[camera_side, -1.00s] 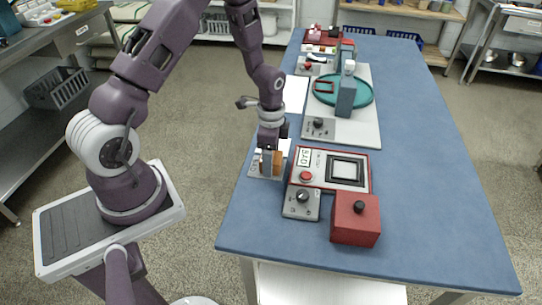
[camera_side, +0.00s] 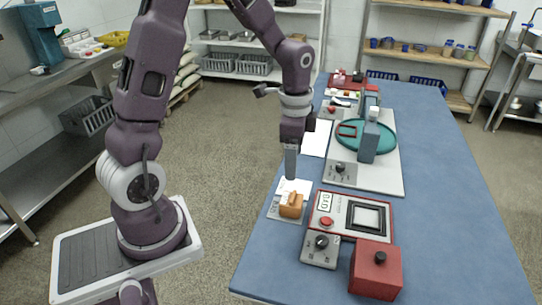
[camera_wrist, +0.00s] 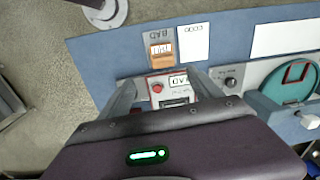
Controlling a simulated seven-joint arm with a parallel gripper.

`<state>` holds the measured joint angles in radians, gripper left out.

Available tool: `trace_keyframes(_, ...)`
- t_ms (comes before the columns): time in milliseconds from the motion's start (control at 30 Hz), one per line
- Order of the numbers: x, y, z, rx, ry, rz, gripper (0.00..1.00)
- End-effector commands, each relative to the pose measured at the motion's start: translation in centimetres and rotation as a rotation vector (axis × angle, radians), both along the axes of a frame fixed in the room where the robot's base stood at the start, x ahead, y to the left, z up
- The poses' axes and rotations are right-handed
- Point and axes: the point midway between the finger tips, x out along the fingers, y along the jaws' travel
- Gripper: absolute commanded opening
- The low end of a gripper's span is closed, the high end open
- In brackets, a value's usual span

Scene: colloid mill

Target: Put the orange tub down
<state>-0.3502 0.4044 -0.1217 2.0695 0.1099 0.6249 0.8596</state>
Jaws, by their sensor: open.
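The orange tub (camera_side: 291,206) rests on the card marked BAD (camera_side: 274,212) near the table's left edge. In the wrist view the tub (camera_wrist: 160,51) covers part of the BAD card (camera_wrist: 158,34), and the card marked GOOD (camera_wrist: 194,42) lies beside it. My gripper (camera_side: 290,172) is above and slightly behind the tub, clear of it. Its two fingers stand apart with nothing between them in the wrist view (camera_wrist: 165,88).
A red-and-grey device (camera_side: 350,216) with a screen and red button stands right of the tub. A grey knob box (camera_side: 320,248) and red box (camera_side: 376,270) are in front. A teal round dish (camera_side: 380,138) is behind. The table's right side is clear.

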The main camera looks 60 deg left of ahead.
Motion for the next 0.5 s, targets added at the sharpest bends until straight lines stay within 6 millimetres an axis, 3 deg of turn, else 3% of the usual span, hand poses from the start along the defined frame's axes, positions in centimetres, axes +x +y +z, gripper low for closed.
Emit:
trace_keyframes(100,-3.2,-2.7,6.9,0.028,-0.121,0.156,0.74)
trace_keyframes(233,-9.2,-5.8,12.5,-0.014,-0.266,0.371,0.74)
trace_keyframes(300,-12.5,-7.1,14.1,-0.065,-0.336,0.477,0.74)
trace_keyframes(400,-16.3,-8.3,15.0,-0.141,-0.399,0.591,0.74)
trace_keyframes(500,-18.3,-8.9,15.1,-0.196,-0.429,0.658,0.74)
